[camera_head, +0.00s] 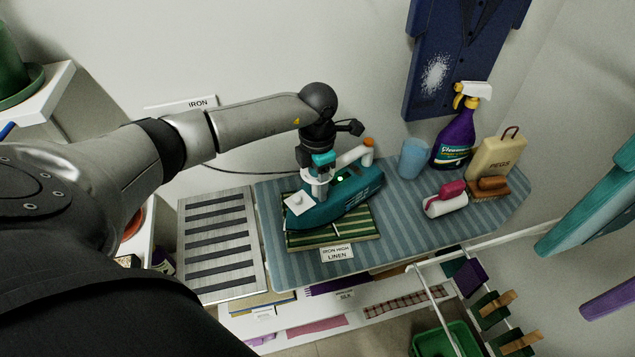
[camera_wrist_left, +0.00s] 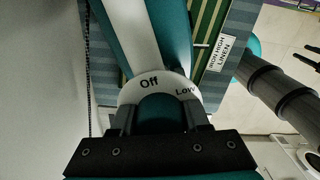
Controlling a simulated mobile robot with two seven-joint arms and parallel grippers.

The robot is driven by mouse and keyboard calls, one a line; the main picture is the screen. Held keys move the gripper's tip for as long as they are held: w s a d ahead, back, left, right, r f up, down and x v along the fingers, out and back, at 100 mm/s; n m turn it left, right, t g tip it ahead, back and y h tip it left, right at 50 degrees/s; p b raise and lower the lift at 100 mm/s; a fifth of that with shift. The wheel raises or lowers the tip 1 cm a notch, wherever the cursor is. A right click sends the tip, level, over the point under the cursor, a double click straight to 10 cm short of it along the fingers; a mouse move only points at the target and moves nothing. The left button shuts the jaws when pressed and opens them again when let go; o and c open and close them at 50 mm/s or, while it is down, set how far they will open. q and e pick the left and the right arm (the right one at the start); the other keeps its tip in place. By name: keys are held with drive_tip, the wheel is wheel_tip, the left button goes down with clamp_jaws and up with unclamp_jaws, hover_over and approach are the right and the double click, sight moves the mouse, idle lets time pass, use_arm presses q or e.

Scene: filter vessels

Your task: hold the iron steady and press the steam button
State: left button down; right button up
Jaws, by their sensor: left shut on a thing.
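The teal iron (camera_head: 345,200) rests flat on a green striped cloth (camera_head: 370,222) on the ironing board (camera_head: 272,215). Its white handle (camera_head: 352,156) has an orange end (camera_head: 369,142), and a small green light shows on its body. My left gripper (camera_head: 318,182) comes down onto the iron from above. In the left wrist view, its fingers (camera_wrist_left: 158,118) are shut on a teal knob (camera_wrist_left: 160,111), inside a white dial ring (camera_wrist_left: 133,92) marked Off and Low. The arm partly hides the iron's top. I cannot tell which part is the steam button. My right gripper is not in clear view.
A blue cup (camera_head: 413,158), a purple spray bottle (camera_head: 453,135), a pegs bag (camera_head: 497,155) and brushes (camera_head: 445,202) stand on the board's right part. A slatted metal rest (camera_head: 218,243) is left. A white shelf lies below the board.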

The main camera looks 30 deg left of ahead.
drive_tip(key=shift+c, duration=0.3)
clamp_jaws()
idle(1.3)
